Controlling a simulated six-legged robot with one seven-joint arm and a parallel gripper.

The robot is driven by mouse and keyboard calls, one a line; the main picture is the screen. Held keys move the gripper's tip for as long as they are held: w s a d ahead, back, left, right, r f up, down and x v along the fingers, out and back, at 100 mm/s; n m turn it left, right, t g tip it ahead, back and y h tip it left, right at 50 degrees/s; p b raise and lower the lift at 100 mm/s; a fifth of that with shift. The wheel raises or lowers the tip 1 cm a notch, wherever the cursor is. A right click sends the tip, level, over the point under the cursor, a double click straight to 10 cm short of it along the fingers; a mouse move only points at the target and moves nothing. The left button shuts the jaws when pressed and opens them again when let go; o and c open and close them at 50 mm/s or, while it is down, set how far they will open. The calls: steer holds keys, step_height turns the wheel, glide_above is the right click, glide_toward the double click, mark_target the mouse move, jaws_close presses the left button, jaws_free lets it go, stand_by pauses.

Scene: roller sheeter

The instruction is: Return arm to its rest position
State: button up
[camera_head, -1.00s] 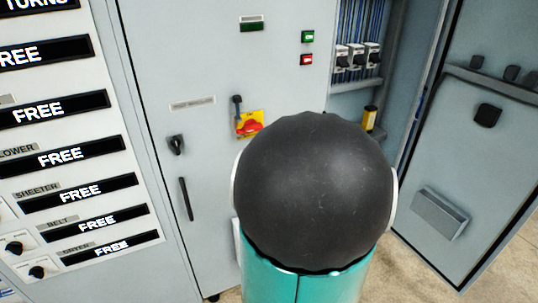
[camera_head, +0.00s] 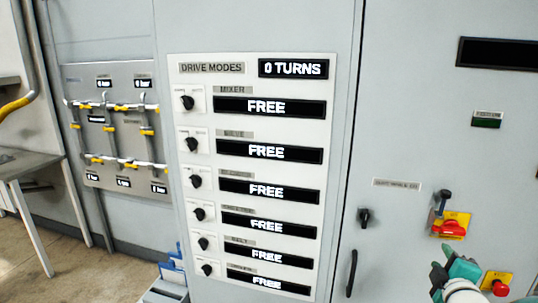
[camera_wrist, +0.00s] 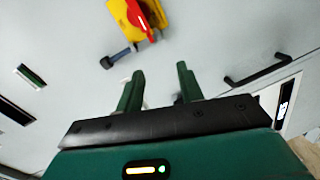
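My gripper (camera_wrist: 160,72) shows in the wrist view with its two green fingers apart and nothing between them. It faces the grey cabinet door (camera_wrist: 85,45). A red and yellow switch (camera_wrist: 138,18) with a dark lever (camera_wrist: 115,58) lies beyond the fingertips, apart from them.
A drive modes panel (camera_head: 250,170) has several knobs and displays reading FREE. A door handle (camera_head: 351,272) and a red button on yellow (camera_head: 499,286) are on the cabinet. A valve board (camera_head: 118,128) and table (camera_head: 30,165) stand left. Some floor (camera_head: 70,270) is clear.

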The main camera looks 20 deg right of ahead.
steer(key=w+a+r+m+g+y, duration=0.15)
steer(key=w+a+m, duration=0.25)
steer(key=a, duration=0.6)
steer(key=s+a+m+g+y, duration=0.2)
steer(key=s+a, duration=0.3)
steer(key=a, duration=0.8)
steer(key=s+a+f+m+g+y, duration=0.1)
steer(key=s+a+g+y, duration=0.4)
steer(key=a, duration=0.8)
steer(key=shift+s+a+f+m, duration=0.2)
steer(key=shift+s+a+m, duration=0.15)
steer(key=shift+m, duration=0.55)
steer(key=shift+d, duration=0.2)
